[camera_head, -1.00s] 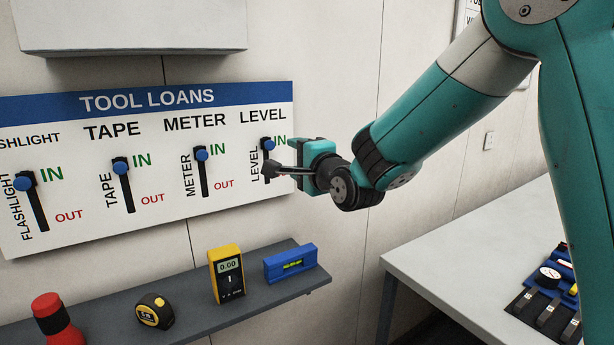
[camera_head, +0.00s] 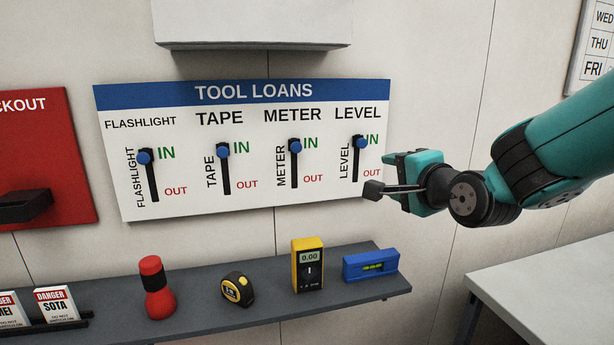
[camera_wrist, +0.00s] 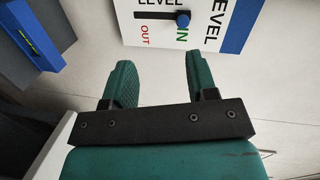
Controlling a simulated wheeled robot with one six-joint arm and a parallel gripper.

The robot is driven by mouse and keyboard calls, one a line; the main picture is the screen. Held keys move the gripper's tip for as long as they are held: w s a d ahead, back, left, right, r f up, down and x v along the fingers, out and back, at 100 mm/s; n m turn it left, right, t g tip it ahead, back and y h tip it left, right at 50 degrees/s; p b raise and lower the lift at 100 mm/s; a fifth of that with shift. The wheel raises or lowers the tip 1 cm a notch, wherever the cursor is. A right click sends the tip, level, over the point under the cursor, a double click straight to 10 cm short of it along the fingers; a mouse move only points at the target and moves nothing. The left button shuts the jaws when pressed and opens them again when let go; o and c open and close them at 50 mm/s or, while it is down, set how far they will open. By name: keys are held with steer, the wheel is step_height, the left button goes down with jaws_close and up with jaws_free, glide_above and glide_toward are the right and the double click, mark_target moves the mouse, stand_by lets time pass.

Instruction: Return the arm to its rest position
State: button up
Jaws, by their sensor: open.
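My gripper (camera_head: 384,175) is at the right edge of the tool loans board (camera_head: 250,205) in the head view, in front of the wall. Its two teal fingers are apart and empty, and they also show in the wrist view (camera_wrist: 158,82). The board has sliders with blue knobs. The level knob (camera_head: 360,142) sits at the top of its slot, beside IN, and appears apart from my fingers. In the wrist view the same level knob (camera_wrist: 183,20) is ahead of the fingers. The flashlight, tape and meter knobs are also at the top by IN. My arm reaches in from the right.
A grey shelf (camera_head: 215,306) below the board holds a red flashlight (camera_head: 157,287), a tape measure (camera_head: 237,289), a yellow meter (camera_head: 308,265) and a blue level (camera_head: 371,266). A table (camera_head: 545,297) stands at lower right. A red lockout board (camera_head: 45,150) hangs at left.

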steer(key=s+a+f+n+g, duration=0.1)
steer(key=s+n+g, duration=0.4)
steer(key=s, duration=0.5)
steer(key=s+a+f+n+g, duration=0.2)
steer(key=s+f+n+g, duration=0.2)
steer(key=s+n, duration=0.4)
steer(key=s+a+f+n+g, duration=0.1)
steer(key=s+n+g, duration=0.5)
steer(key=s, duration=0.6)
steer(key=shift+a+f+n, duration=0.2)
steer(key=shift+f+n, duration=0.5)
steer(key=shift+f, duration=0.15)
